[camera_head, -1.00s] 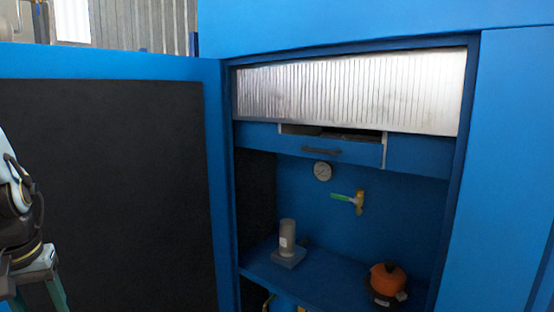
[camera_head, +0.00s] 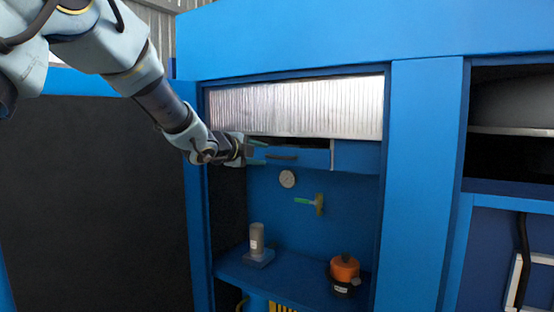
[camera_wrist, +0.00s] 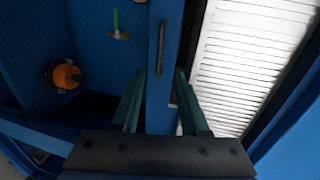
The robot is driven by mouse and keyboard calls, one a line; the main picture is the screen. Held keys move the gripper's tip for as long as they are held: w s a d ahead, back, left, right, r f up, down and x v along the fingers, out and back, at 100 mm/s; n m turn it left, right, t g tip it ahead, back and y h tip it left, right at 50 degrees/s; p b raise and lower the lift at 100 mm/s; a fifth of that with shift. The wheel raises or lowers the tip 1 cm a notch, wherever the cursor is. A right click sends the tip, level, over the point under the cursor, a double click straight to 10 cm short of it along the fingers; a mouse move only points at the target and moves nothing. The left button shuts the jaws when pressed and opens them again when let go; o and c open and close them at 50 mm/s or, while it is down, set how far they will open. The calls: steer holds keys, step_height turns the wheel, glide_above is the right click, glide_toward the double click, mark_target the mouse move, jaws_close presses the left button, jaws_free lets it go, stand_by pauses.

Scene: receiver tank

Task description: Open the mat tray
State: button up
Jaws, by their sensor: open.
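The mat tray (camera_head: 308,158) is a blue drawer front with a dark bar handle (camera_head: 283,157), set below a ribbed silver panel. A dark gap shows above its front edge. My gripper (camera_head: 262,152) is open at the left end of the tray front, close to the handle. In the wrist view my gripper (camera_wrist: 160,76) has its two green fingers on either side of the narrow blue tray front (camera_wrist: 158,105). The handle (camera_wrist: 161,48) lies just beyond the fingertips, between their lines. I cannot tell whether the fingers touch the tray.
The ribbed silver panel (camera_head: 295,106) is above the tray. Below are a round gauge (camera_head: 287,179), a green-handled valve (camera_head: 308,201), a grey cylinder (camera_head: 257,238) and an orange pot-like part (camera_head: 344,268). The blue cabinet frame (camera_head: 424,190) borders the opening at right.

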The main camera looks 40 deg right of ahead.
mark_target(278, 157)
steer(key=p+x, duration=0.3)
steer(key=x, duration=0.6)
steer(key=shift+w+d+f, duration=0.15)
steer(key=shift+w+d, duration=0.05)
steer(key=shift+d, duration=0.1)
steer(key=shift+c, duration=0.2)
jaws_close()
stand_by(0.8)
